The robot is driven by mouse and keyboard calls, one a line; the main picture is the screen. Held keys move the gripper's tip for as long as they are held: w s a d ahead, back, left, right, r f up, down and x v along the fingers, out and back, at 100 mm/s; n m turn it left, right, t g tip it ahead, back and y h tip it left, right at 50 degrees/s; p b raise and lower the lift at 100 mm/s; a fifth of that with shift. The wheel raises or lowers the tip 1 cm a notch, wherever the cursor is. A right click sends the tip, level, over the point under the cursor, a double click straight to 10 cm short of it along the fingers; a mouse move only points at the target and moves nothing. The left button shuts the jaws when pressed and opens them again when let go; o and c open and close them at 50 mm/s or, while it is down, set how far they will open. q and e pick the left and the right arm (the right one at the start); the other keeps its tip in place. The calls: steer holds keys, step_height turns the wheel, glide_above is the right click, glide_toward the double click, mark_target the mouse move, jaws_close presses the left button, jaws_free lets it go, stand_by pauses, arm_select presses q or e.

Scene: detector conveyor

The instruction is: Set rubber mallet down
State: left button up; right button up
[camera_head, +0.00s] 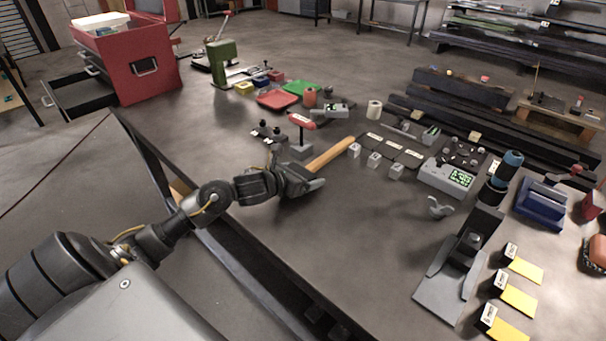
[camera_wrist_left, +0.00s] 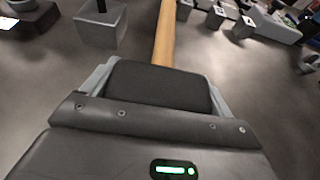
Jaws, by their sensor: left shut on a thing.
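My left gripper (camera_head: 303,185) is low over the dark workbench (camera_head: 345,215), near its left edge. It is shut on the rubber mallet. The mallet's wooden handle (camera_head: 332,153) points away from the gripper, up and to the right in the head view. In the left wrist view the black mallet head (camera_wrist_left: 160,86) sits between the two grey fingers, with the handle (camera_wrist_left: 164,35) running straight out beyond it. I cannot tell whether the mallet touches the bench. My right gripper is not in view.
A red-topped stand (camera_head: 301,122) on a grey block is close behind the gripper. Small grey blocks (camera_head: 374,160) lie near the handle's far end. A meter with a green display (camera_head: 447,178) is farther right. The bench right of and in front of the gripper is clear.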

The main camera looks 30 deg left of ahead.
arm_select(q)
steer(key=shift+f, duration=0.15)
steer(key=o, duration=1.1)
